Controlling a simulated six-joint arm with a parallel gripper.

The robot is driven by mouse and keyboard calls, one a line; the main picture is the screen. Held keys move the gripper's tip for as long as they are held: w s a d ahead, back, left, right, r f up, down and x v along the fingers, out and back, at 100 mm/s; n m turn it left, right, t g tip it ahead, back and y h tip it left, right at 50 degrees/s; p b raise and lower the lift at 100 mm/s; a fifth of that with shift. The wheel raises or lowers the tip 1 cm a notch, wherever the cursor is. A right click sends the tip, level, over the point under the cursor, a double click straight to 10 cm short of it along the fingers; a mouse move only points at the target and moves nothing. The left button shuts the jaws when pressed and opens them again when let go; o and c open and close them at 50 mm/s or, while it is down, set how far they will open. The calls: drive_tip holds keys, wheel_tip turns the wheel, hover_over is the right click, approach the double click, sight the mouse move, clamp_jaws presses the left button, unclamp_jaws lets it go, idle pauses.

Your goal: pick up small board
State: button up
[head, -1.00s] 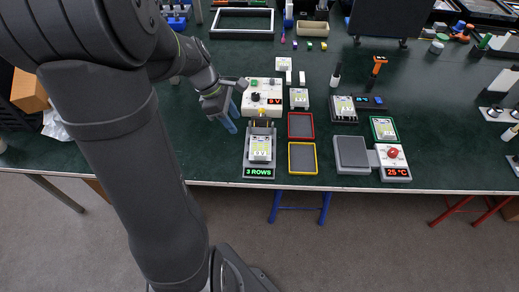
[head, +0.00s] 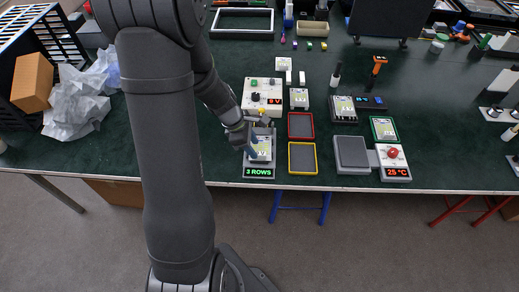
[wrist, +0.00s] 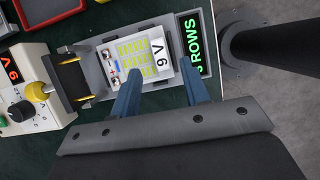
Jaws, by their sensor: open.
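A small white board (wrist: 141,58) with yellow-green rows and a "9 V" style marking lies in a grey fixture (wrist: 101,60) with a lit "3 ROWS" sign. In the head view the board (head: 265,149) is partly hidden by my gripper (head: 251,152). In the wrist view my gripper (wrist: 163,80) is open, its two blue fingers pointing at the board's near edge, one towards the middle of that edge and one by the sign. I cannot tell whether either finger touches the board. Nothing is between the fingers apart from the board's edge area.
A red tray (head: 301,136) and a yellow tray (head: 290,160) lie to the right. Other similar boards sit further right (head: 383,126).

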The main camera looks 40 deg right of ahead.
sight(258, 153)
drive_tip(key=shift+x, duration=1.95)
drive_tip(key=shift+s+a+r, duration=0.1)
clamp_jaws()
drive_tip(key=shift+r, duration=0.15)
